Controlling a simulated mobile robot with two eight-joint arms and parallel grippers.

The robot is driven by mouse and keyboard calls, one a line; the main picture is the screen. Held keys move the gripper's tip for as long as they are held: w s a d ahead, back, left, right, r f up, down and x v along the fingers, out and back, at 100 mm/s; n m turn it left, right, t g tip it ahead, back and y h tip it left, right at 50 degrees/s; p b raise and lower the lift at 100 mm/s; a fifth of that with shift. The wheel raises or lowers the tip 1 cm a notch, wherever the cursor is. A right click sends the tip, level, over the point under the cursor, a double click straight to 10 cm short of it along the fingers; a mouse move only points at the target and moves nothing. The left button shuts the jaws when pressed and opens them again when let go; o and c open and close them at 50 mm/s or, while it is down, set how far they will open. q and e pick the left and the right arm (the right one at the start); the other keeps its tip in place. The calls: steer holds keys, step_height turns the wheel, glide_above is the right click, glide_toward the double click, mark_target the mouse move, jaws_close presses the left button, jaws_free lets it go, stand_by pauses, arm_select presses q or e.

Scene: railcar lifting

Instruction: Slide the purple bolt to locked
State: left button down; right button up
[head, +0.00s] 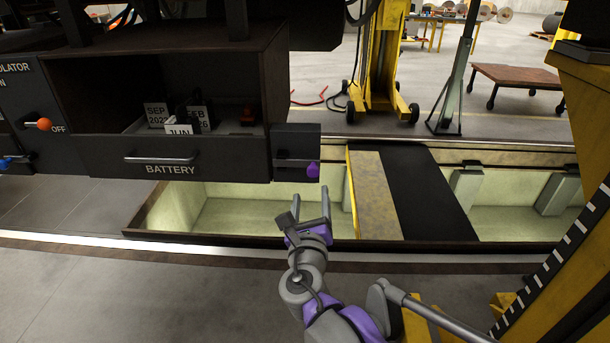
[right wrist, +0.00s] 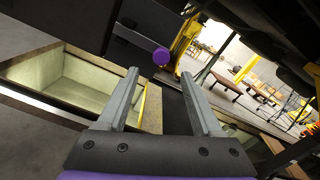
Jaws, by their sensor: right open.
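The purple bolt knob (head: 313,169) sits at the right end of a metal bolt on a dark block (head: 297,140) beside the BATTERY drawer (head: 160,160). In the right wrist view the purple knob (right wrist: 161,56) shows beyond the fingertips, between them. My right gripper (head: 311,204) is open and empty, below and a little in front of the knob, apart from it. It also shows open in the right wrist view (right wrist: 163,75). My left gripper is not in view.
The drawer stands in a dark box (head: 190,70) and holds date cards (head: 180,130). An orange knob (head: 43,124) marked OFF is at left. A lit pit (head: 250,215) lies below, with a dark plank (head: 420,190) across it. A yellow frame (head: 575,110) stands at right.

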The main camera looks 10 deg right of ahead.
mark_target(313, 174)
steer(key=x, duration=1)
steer(key=shift+w+d+f+p, duration=0.1)
steer(key=shift+w+d+p, duration=0.1)
steer(key=shift+w+p, duration=0.1)
steer(key=shift+s, duration=0.1)
jaws_close()
stand_by(0.9)
